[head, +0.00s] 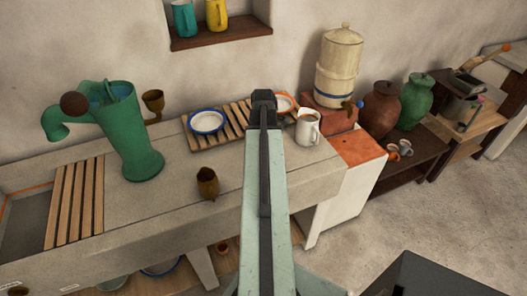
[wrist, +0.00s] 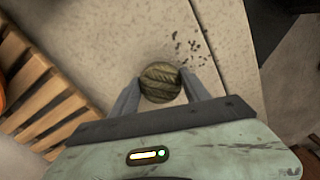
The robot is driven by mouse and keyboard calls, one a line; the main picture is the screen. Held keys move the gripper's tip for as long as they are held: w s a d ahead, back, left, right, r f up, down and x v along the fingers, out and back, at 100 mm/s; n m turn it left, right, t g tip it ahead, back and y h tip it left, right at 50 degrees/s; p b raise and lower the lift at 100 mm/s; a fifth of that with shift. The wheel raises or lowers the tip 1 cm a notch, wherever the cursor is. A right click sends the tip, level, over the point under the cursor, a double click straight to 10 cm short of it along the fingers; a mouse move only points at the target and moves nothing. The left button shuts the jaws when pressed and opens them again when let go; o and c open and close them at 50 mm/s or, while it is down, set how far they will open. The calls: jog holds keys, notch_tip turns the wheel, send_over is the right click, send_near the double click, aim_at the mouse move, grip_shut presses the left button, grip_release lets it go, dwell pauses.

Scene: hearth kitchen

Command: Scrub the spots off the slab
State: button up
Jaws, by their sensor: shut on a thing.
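My gripper (wrist: 161,92) is shut on a round, ridged olive-brown scrubber (wrist: 160,80), held between its two grey fingers. The scrubber is over the pale stone slab (wrist: 100,40); I cannot tell whether it touches. A scatter of small dark spots (wrist: 190,47) lies on the slab just beyond the scrubber and to its right in the wrist view, near a seam or edge. In the head view the slab (head: 225,215) runs along the wall. My arm hides the gripper, scrubber and spots there.
A wooden slatted rack (head: 230,118) holds a blue-rimmed bowl (head: 207,122). The rack's slats (wrist: 35,75) show left in the wrist view.

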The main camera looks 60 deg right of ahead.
jog(key=shift+f+b, duration=0.95)
jog(key=shift+f, duration=0.05)
jog(key=shift+r, duration=0.1)
